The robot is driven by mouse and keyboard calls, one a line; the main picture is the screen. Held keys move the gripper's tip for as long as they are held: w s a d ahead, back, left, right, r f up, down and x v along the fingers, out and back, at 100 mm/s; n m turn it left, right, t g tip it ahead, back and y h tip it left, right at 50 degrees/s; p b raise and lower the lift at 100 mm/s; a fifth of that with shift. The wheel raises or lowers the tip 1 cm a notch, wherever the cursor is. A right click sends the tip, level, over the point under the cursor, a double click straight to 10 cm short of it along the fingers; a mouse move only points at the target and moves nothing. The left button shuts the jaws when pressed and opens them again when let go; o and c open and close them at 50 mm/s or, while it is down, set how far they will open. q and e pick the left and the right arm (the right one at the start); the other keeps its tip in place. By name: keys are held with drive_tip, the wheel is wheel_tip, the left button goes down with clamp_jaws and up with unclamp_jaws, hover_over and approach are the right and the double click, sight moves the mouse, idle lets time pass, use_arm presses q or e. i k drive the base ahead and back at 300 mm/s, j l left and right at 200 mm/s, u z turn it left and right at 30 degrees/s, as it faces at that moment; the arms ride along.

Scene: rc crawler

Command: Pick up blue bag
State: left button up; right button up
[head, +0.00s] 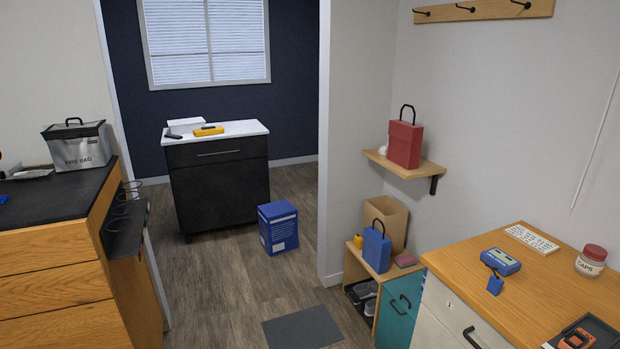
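The blue bag (377,249) is small, with a dark loop handle standing up. It stands upright on top of a low wooden shoe cabinet (354,257), right of the middle in the head view. An open brown box (394,218) stands just behind it. Neither of my grippers shows in the head view.
A red bag (404,146) stands on a wall shelf (408,170) above. A blue box (278,228) and a grey mat (302,328) lie on the floor. A wooden desk (535,275) is at right, a dark-topped counter (50,200) at left. Floor between is mostly clear.

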sight(377, 248)
drive_tip(key=i+z, duration=0.15)
drive_tip(key=i, duration=0.3)
drive_tip(key=i+j+z, duration=0.2)
drive_tip(key=i, duration=0.25)
drive_tip(key=i+j+z, duration=0.15)
drive_tip(key=i, duration=0.3)
drive_tip(key=i+j+z, duration=0.2)
drive_tip(key=i, duration=0.25)
